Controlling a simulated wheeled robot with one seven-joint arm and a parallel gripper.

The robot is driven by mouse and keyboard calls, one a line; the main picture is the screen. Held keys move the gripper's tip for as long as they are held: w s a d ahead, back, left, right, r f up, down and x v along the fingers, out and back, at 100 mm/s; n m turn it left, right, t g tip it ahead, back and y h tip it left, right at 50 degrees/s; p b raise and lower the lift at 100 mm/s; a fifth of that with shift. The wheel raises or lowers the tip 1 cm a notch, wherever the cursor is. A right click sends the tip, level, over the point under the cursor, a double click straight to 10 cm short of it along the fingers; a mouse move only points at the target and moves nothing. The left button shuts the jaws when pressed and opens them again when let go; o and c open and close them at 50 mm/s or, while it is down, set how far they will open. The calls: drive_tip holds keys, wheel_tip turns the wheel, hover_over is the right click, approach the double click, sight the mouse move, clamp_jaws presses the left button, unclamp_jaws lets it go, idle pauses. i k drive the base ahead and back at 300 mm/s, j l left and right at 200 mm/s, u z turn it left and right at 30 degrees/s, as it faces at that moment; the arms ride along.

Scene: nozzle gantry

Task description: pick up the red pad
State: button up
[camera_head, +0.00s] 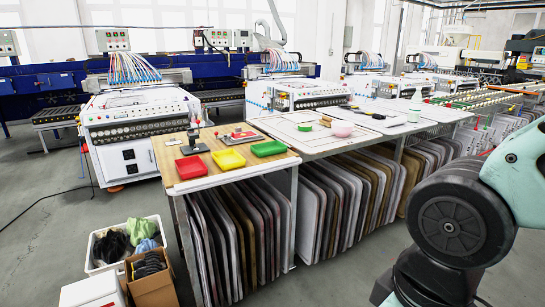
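On the wooden tabletop (168,152) of the near bench, a small red flat piece (243,134) lies behind the trays, with dark and pale parts on or beside it. It may be the red pad, but it is too small to tell. A shallow red tray (193,167) sits at the front left of the same bench. My gripper is not in view; only links of my arm show at the right edge.
A dark stand (194,138) rises behind the red tray. A long table (350,145) holds a pink bowl (342,129) and a tan roll (325,121). Boards stand under both benches. A white bin (95,252) and a cardboard box (152,285) sit on the floor at left.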

sight(242, 135)
drive_tip(key=i+l+u, duration=0.1)
drive_tip(key=i, duration=0.35)
drive_tip(key=i+l+u, duration=0.1)
drive_tip(key=i, duration=0.35)
drive_tip(key=i+l+u, duration=0.1)
drive_tip(key=i+u, duration=0.35)
drive_tip(key=i+l+u, duration=0.2)
drive_tip(key=u, duration=0.3)
drive_tip(key=i+l+u, duration=0.25)
drive_tip(key=u, duration=0.2)
drive_tip(key=i+l+u, duration=0.35)
drive_tip(key=l+u, duration=0.15)
drive_tip(key=l, duration=0.15)
drive_tip(key=i+l+u, duration=0.1)
drive_tip(key=l+u, duration=0.15)
drive_tip(key=l, duration=0.1)
